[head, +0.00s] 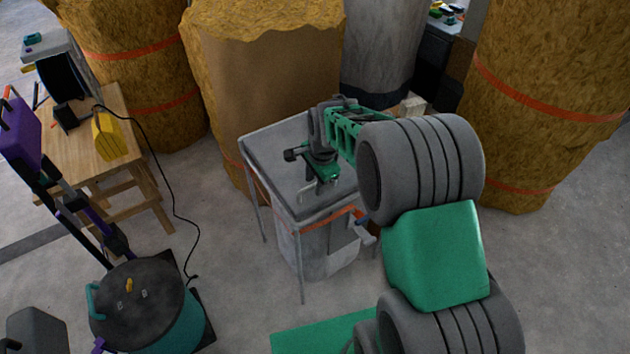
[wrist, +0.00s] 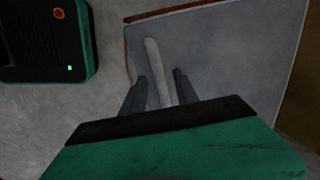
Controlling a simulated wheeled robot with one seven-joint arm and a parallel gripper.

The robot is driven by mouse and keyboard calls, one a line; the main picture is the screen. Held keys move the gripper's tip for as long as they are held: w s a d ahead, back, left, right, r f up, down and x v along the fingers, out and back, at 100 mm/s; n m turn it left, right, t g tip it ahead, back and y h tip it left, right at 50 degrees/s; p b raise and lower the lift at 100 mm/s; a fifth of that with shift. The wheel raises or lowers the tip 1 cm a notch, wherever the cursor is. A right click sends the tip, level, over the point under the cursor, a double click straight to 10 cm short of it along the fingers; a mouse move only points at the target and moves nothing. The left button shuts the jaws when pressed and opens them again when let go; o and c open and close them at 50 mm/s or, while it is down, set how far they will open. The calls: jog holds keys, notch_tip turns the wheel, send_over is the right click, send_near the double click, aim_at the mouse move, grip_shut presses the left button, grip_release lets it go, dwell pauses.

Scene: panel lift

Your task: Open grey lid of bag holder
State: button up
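The bag holder (head: 299,265) is a thin-legged metal frame with a pale bag hanging inside. Its grey lid (head: 272,162) lies flat on top, and orange edging shows under the front rim. The lid fills much of the wrist view (wrist: 225,55). A light bar-shaped handle (wrist: 156,65) runs along the lid there. My gripper (head: 326,188) is over the front part of the lid. In the wrist view my gripper (wrist: 160,76) is open, with one finger on each side of the handle and gaps between. I cannot tell how deep the fingers reach.
Large straw-coloured bales (head: 265,80) stand close behind the holder, with another bale (head: 545,100) at the right. A wooden table (head: 85,145) with tools stands at the left. A dark-topped drum (head: 150,310) is at the lower left.

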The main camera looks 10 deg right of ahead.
grip_shut()
dwell(1.4)
